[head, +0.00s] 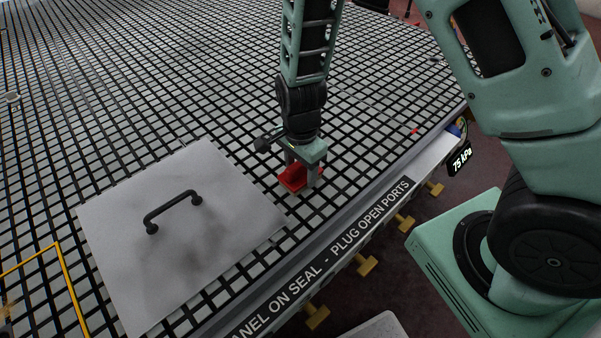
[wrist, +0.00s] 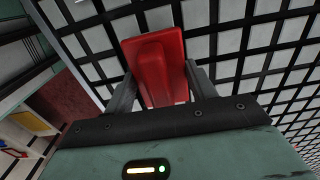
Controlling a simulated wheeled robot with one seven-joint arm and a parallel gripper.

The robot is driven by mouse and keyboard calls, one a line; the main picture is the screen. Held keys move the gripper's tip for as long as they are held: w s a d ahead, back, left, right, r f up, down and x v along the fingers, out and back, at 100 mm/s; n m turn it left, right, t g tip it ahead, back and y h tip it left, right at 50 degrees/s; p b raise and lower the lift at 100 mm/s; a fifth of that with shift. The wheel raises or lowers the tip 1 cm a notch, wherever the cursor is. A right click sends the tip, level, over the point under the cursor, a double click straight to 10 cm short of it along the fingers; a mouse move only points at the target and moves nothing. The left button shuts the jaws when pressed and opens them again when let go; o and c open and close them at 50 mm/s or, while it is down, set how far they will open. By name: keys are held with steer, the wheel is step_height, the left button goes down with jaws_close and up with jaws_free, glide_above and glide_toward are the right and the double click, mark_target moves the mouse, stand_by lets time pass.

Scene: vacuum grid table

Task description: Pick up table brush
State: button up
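The table brush (head: 292,178) is a red block on the grid table near its front edge, just right of the metal panel. In the wrist view the red brush (wrist: 158,65) has a raised ridge along its middle. My gripper (head: 301,176) points down over the brush, with one finger on each side of it. In the wrist view the fingers of my gripper (wrist: 160,68) stand wide apart, with the brush between them and narrow gaps beside it near the finger bases. Contact at the fingertips is hard to see. The brush's underside is hidden.
A flat grey panel (head: 235,215) with a black handle (head: 173,207) lies close by on the left. The table's front edge (head: 350,232) carries lettering and yellow fittings below. A yellow outline (head: 70,285) marks the lower left. The grid behind the brush is mostly clear.

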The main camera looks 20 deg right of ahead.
steer(key=shift+c, duration=1)
step_height(320, 180, up, 10)
steer(key=shift+r, duration=0.1)
steer(key=shift+o, duration=1.4)
